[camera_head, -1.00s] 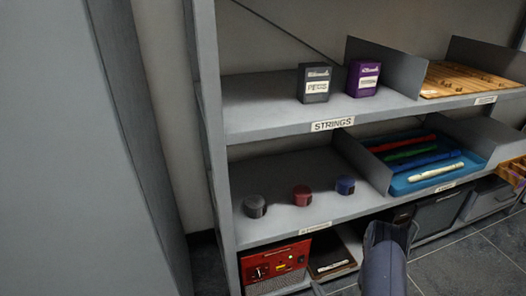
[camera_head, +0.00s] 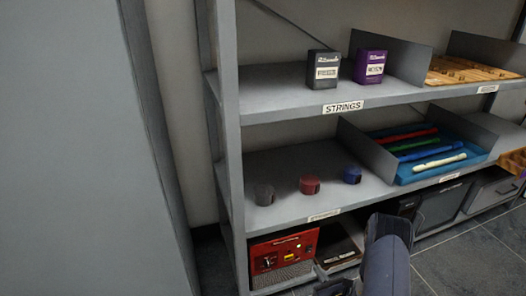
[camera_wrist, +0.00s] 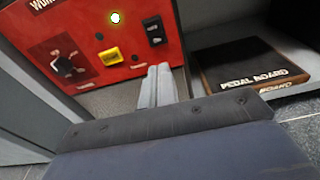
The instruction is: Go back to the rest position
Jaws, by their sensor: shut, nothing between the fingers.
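My gripper shows in the wrist view (camera_wrist: 157,85) with its two grey fingers together and nothing between them. It points at the lower shelf, in front of the gap between a red amplifier-like box (camera_wrist: 95,40) and a dark pedal board case (camera_wrist: 255,75). In the head view my arm comes up from the bottom, right of centre, and the gripper (camera_head: 335,287) shows only partly at the bottom edge. The red box (camera_head: 285,255) stands on the bottom shelf there, with the pedal board (camera_head: 338,250) to its right.
The middle shelf (camera_head: 300,212) holds grey, red and blue round items and a blue tray (camera_head: 455,172) of recorders. The top shelf (camera_head: 285,90) holds a black box (camera_head: 323,69), a purple box (camera_head: 370,62) and a wooden board. A grey panel (camera_head: 70,150) stands at left. Floor shows at lower right.

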